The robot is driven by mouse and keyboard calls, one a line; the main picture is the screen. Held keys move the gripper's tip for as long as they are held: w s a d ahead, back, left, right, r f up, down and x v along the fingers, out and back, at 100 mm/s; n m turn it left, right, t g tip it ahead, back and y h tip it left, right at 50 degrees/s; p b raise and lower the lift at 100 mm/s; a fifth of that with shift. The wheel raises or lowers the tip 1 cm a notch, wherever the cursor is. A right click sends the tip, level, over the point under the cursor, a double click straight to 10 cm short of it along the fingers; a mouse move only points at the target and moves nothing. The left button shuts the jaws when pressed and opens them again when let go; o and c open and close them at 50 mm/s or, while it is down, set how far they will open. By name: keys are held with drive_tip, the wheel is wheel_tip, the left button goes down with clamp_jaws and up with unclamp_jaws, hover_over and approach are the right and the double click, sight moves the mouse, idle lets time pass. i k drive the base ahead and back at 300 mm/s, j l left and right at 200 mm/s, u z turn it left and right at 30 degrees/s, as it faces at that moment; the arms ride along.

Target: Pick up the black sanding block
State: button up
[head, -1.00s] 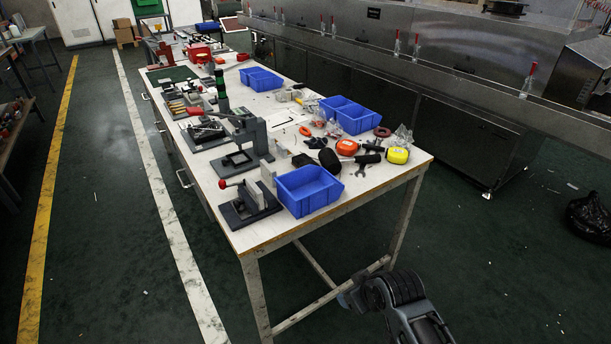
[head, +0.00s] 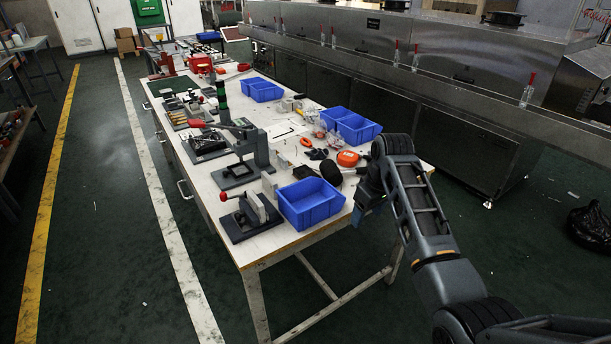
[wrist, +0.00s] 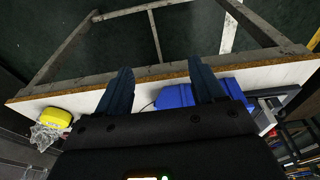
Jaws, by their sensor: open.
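A small dark flat block (head: 305,172), which looks like the black sanding block, lies on the white worktable (head: 262,247) just behind the near blue bin. It is small here, so I cannot be sure of it. A rounded black mallet head (head: 330,168) is close to its right. My gripper (wrist: 162,84) is open and empty, with its two dark fingers apart. In the head view it hangs near the table's front right corner, to the right of the near bin. The wrist view shows the table edge between and beyond the fingers, and no sanding block that I can make out.
The near blue bin (head: 308,203) and a small press (head: 247,218) stand at the table's near end. An orange tape measure (head: 348,158) lies behind my arm's left side. A yellow tape measure (wrist: 55,116) shows in the wrist view. Farther blue bins (head: 357,130) stand behind.

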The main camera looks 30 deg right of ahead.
sight(300, 173)
drive_tip(key=i, duration=0.95)
